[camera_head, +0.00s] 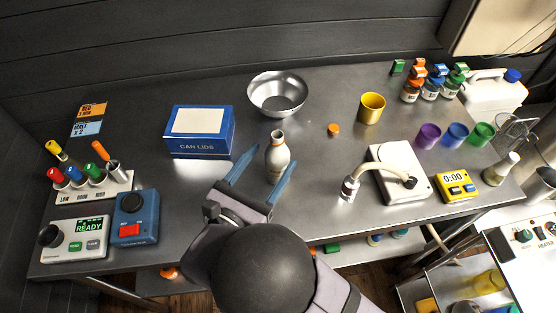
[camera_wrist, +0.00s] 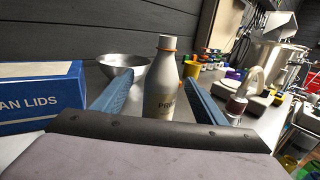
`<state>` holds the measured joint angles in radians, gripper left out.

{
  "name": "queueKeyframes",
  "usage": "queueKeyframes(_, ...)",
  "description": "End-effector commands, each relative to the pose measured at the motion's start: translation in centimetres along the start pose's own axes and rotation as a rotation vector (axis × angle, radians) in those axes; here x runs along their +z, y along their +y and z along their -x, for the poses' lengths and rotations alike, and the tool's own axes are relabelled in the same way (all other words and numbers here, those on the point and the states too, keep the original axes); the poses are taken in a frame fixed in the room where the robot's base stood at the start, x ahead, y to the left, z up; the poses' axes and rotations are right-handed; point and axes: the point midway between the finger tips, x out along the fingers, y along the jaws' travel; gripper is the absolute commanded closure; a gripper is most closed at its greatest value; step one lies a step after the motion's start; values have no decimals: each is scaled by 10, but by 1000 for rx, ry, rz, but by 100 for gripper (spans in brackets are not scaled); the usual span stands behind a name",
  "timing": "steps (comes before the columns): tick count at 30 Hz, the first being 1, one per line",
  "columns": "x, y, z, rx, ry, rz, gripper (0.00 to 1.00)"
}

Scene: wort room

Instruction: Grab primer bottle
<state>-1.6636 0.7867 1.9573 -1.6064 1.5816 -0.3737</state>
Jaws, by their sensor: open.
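The primer bottle (camera_head: 277,158) is a pale grey bottle with a narrow neck and an orange ring below its top. It stands upright on the steel table. In the wrist view the bottle (camera_wrist: 161,85) is near the middle, with part of a label reading "PR" showing. My gripper (camera_head: 263,167) is open, its two blue fingers on either side of the bottle. In the wrist view the gripper's fingers (camera_wrist: 158,92) also flank it with gaps on both sides. The bottle's base is hidden behind my gripper's body in the wrist view.
A blue CAN LIDS box (camera_head: 199,145) stands left of the bottle, and a steel bowl (camera_head: 277,98) behind it. An orange cap (camera_head: 333,130) and a yellow cup (camera_head: 371,107) are behind to the right. A white device with a hose (camera_head: 399,172) stands right.

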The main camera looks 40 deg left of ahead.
Motion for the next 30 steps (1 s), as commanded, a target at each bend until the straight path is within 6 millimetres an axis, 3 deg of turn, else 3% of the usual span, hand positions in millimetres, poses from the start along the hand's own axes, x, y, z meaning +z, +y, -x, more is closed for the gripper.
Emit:
queueKeyframes(5,-13,-1,2,-14,24,26,34)
queueKeyframes(21,-12,-2,-22,-15,23,25,34)
queueKeyframes(30,-13,-6,-57,-19,24,26,34)
